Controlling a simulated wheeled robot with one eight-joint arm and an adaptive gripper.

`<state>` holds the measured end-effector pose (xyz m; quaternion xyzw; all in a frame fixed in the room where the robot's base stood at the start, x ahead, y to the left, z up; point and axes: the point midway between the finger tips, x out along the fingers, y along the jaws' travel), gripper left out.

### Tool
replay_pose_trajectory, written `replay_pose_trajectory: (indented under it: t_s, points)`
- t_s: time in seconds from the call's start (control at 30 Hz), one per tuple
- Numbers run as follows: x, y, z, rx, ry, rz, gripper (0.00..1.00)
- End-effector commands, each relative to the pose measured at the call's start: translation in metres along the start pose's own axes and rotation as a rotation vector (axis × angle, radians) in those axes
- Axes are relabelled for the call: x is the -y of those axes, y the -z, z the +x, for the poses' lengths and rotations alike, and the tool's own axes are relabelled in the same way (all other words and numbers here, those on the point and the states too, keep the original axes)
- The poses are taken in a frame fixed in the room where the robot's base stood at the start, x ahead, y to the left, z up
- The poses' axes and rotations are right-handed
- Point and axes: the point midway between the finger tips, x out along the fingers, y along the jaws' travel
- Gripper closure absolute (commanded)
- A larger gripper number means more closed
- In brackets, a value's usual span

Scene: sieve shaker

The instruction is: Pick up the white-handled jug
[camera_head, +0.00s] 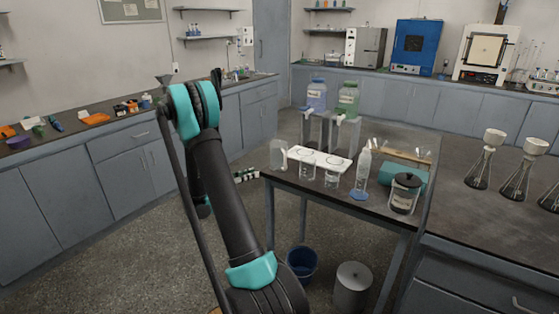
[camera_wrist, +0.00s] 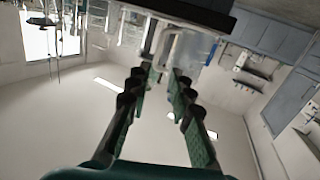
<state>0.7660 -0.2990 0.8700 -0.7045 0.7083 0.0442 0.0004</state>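The jug (camera_head: 277,153), a clear vessel with a white handle, stands upright at the left end of the small dark table (camera_head: 327,198). In the wrist view the clear jug (camera_wrist: 192,48) is at the top middle, with its pale handle (camera_wrist: 166,45) on its left side. My gripper (camera_wrist: 165,71) is open, its two green-padded fingers apart and pointing at the jug. The fingertips appear just short of the handle, and nothing is held. In the head view my gripper (camera_head: 251,173) shows low to the left of the table, partly behind my arm.
A white rack (camera_head: 320,159) with beakers is right of the jug. Two large bottles (camera_head: 317,95) stand behind on stands. A blue bucket (camera_head: 302,263) is on the floor below.

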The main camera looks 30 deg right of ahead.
Motion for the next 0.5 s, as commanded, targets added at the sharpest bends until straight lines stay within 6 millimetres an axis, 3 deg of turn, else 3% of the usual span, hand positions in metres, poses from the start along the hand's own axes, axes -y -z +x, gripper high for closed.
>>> replay_pose_trajectory:
  t_s: [0.27, 0.5]
  points:
    - [0.005, -0.001, 0.015, -0.065, -0.021, 0.066, 0.79]
    - [0.004, 0.002, 0.061, -0.064, -0.021, 0.064, 0.79]
